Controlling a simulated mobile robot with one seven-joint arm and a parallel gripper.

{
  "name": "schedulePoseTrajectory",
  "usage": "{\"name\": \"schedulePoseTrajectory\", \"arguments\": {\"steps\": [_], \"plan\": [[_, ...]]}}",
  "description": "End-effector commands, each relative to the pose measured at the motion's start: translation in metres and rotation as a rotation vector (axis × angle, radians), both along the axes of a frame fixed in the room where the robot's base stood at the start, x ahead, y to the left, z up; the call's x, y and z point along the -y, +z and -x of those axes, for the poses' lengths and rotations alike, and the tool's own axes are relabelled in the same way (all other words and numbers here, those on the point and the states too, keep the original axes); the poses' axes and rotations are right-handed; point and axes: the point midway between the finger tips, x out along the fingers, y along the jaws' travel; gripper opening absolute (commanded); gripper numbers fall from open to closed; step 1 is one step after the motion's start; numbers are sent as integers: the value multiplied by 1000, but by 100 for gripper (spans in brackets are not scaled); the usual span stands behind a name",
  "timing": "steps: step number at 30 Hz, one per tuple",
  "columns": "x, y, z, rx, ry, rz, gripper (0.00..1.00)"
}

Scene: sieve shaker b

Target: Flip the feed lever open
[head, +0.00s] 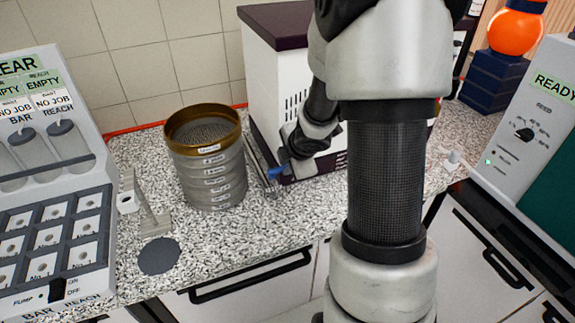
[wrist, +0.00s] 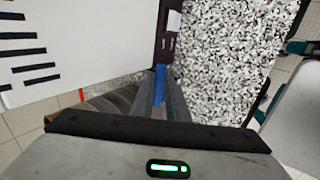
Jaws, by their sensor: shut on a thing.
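A small blue lever (head: 277,172) shows low at the front left corner of the white cabinet (head: 268,85), beside the cabinet's dark base. I take it for the feed lever. In the wrist view the blue lever (wrist: 159,84) lies between my two grey fingers, next to the dark strip with small white labels. My gripper (wrist: 162,98) is shut on it. In the head view my gripper (head: 271,176) is small and partly hidden by its own wrist, and my arm covers much of the cabinet.
A stack of sieves (head: 212,175) with a brass rim stands just left of my gripper. A grey rack panel (head: 50,225) is at the left and a panel marked READY and FEED (head: 520,125) at the right.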

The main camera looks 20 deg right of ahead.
Motion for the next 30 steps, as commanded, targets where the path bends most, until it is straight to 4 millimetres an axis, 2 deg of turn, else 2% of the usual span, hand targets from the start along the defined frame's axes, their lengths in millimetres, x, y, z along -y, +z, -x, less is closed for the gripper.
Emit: {"name": "schedulePoseTrajectory", "arguments": {"steps": [11, 30], "plan": [[-8, -5, 7, 5, -219, -2, 0], [-30, -6, 21, 2, -825, -3, 0]]}}
